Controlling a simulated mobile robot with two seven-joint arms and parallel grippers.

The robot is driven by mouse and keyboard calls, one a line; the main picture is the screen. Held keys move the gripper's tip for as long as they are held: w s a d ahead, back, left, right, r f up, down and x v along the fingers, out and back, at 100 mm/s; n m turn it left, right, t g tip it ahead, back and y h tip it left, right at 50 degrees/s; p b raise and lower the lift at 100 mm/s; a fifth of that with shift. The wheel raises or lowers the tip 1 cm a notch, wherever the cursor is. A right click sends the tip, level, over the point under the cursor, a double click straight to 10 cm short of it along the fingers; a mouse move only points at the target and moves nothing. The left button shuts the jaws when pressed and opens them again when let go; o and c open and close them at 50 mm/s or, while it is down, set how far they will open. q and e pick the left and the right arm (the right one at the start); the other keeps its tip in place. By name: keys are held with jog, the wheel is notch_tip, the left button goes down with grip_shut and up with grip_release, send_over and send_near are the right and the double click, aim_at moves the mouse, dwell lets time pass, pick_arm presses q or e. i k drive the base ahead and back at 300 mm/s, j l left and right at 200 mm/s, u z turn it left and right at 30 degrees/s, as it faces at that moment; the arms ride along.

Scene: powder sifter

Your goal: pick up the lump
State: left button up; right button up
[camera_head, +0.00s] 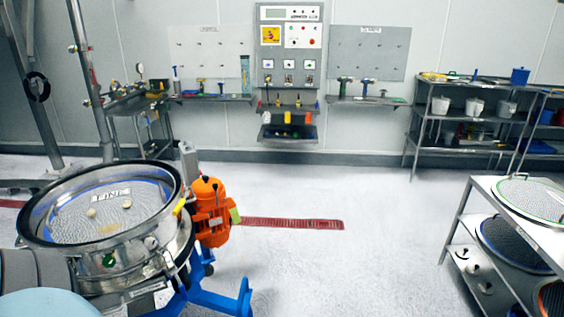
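Two small pale beige lumps lie on the mesh of the round steel sifter (178,241) at the left. One lump (91,212) is left of the mesh centre, and the other lump (126,204) is a little to its right and farther back. A fainter tan patch (108,229) shows on the mesh nearer to me; I cannot tell whether it is a lump. A plate reading "FINE" (110,194) is at the back of the mesh. Neither of my grippers is in view.
An orange motor (211,212) stands against the sifter's right side, above a blue base frame (232,303). A grey ribbed part (35,271) and a pale blue rounded thing (48,303) cover the lower left. A rack (462,215) with round screens stands right.

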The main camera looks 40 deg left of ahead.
aim_at(90, 213)
jog(key=i+l+z, duration=0.1)
jog(key=i, duration=0.45)
jog(key=i+l+z, duration=0.1)
jog(key=i, duration=0.5)
jog(key=i+j+u, duration=0.1)
jog(key=i+u, duration=0.65)
jog(key=i+l+u, duration=0.35)
jog(key=i, duration=0.15)
jog(key=i+j+u, duration=0.1)
jog(key=i+u, duration=0.25)
jog(key=i, duration=0.45)
jog(key=i+l+u, duration=0.15)
jog(key=i+u, duration=0.15)
jog(key=i, duration=0.5)
jog(key=i+j+u, duration=0.1)
jog(key=i+u, duration=0.3)
jog(key=i, duration=0.35)
jog(key=i+l+u, duration=0.1)
jog(key=i+u, duration=0.35)
jog(key=i, duration=0.25)
jog(key=i+u, duration=0.25)
jog(key=u, duration=0.2)
jog(key=i+l+u, duration=0.1)
jog(key=u, duration=0.3)
jog(key=i+l+u, duration=0.2)
jog(key=u, duration=0.25)
jog(key=i+l, duration=0.05)
jog(key=i, duration=0.1)
